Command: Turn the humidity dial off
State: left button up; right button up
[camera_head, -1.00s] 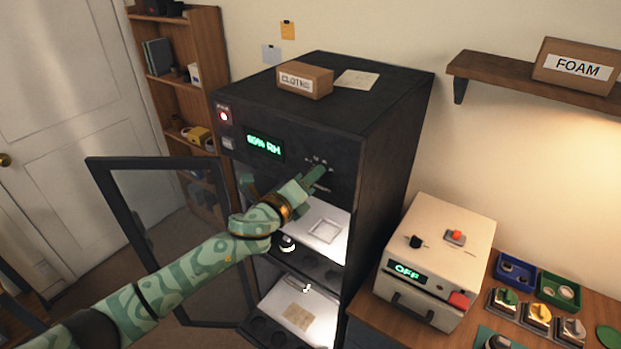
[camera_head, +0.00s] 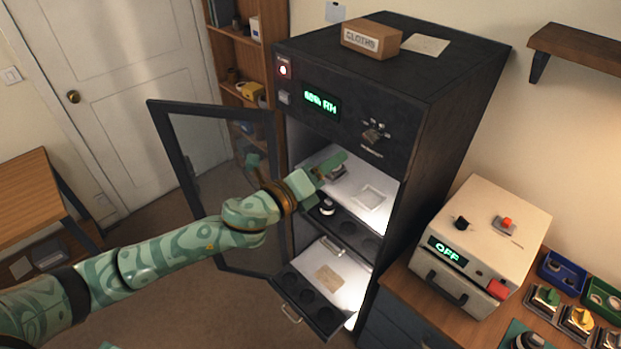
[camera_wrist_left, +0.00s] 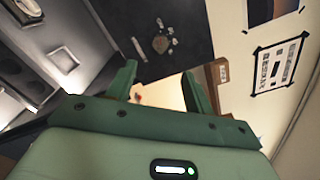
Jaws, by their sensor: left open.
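The humidity dial (camera_head: 372,135) is a small knob with pale marks around it, on the dark front panel of the tall cabinet (camera_head: 465,110). It also shows in the left wrist view (camera_wrist_left: 160,44), beyond the fingertips. A green display (camera_head: 321,102) to its left ends in "RH". My left gripper (camera_head: 330,172) is open and empty, below and left of the dial in the head view, in front of the lit upper compartment. In the left wrist view my gripper (camera_wrist_left: 160,76) has its two green fingers apart. The dial's exact setting is too small to read. My right gripper is out of view.
The cabinet's glass door (camera_head: 160,150) stands open at the left, beside my left arm. A box marked CLOTHS (camera_head: 371,40) sits on top. A cream machine reading OFF (camera_head: 490,235) stands right.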

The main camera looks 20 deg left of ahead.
pick_arm(q)
jog(key=v, duration=0.4)
jog(key=shift+s+a+b, duration=0.15)
jog(key=shift+s+b, duration=0.1)
jog(key=shift+b, duration=0.1)
